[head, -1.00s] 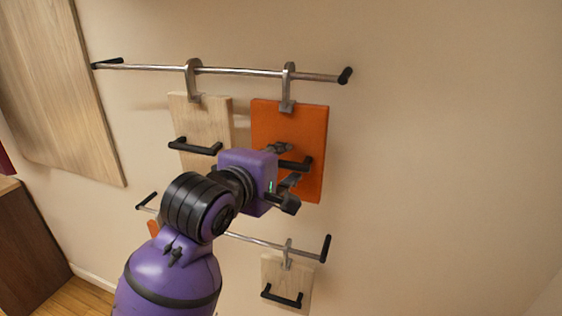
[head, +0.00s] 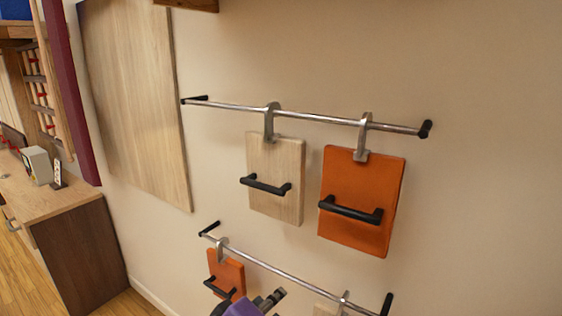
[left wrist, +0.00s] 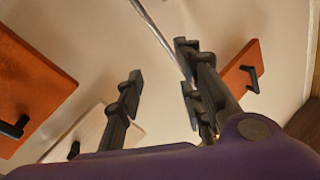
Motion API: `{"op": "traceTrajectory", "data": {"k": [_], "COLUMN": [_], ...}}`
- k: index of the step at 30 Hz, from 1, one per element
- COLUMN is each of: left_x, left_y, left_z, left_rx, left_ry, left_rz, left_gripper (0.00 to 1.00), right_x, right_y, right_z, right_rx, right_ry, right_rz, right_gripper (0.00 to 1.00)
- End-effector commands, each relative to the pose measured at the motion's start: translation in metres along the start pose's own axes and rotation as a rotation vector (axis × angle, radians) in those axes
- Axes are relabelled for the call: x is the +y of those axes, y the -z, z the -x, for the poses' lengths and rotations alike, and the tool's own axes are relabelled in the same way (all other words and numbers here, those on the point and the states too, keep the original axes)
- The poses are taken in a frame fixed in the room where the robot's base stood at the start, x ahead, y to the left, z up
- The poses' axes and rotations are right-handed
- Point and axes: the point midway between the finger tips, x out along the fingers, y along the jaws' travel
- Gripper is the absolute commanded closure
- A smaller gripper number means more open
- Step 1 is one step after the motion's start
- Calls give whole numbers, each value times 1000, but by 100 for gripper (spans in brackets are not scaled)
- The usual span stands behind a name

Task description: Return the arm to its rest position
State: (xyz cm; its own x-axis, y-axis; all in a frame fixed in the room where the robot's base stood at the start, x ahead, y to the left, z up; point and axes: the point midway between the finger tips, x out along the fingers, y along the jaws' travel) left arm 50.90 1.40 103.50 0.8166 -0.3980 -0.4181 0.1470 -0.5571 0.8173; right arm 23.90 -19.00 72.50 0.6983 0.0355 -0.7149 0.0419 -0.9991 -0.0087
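My left gripper (head: 262,302) shows at the bottom edge of the head view, low in front of the lower rail and partly cut off. In the left wrist view its two dark fingers (left wrist: 160,65) stand apart with nothing held between them. An orange panel (head: 365,187) with a black handle hangs by a hook from the upper rail (head: 320,119), clear of the gripper. A pale wooden panel (head: 288,165) with a black handle hangs left of it. My right gripper is in neither view.
The lower rail (head: 290,273) carries a small orange panel (head: 229,274) and a mostly cut-off pale panel (head: 324,310), close to the gripper. A large wooden board (head: 140,100) is on the wall at left. A cabinet (head: 85,255) stands at lower left. The wall at right is bare.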

Motion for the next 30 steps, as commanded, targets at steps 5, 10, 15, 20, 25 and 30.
{"op": "traceTrajectory", "data": {"k": [5,10,15,20,25,30], "left_x": [-143,-258,-342,-381,-391,-391], "left_y": [-32,-73,-115,-138,-145,-145], "left_z": [14,58,114,150,161,161], "left_rx": [22,-6,-67,-114,-129,-129], "left_ry": [166,309,420,472,485,485], "left_rz": [-231,-472,-687,-812,-854,-853], "left_gripper": [66,66,66,66,66,66], "right_x": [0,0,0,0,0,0], "right_y": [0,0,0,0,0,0], "right_z": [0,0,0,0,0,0], "right_rx": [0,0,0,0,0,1], "right_ry": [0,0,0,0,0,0], "right_rz": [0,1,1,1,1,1], "right_gripper": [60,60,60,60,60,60]}}
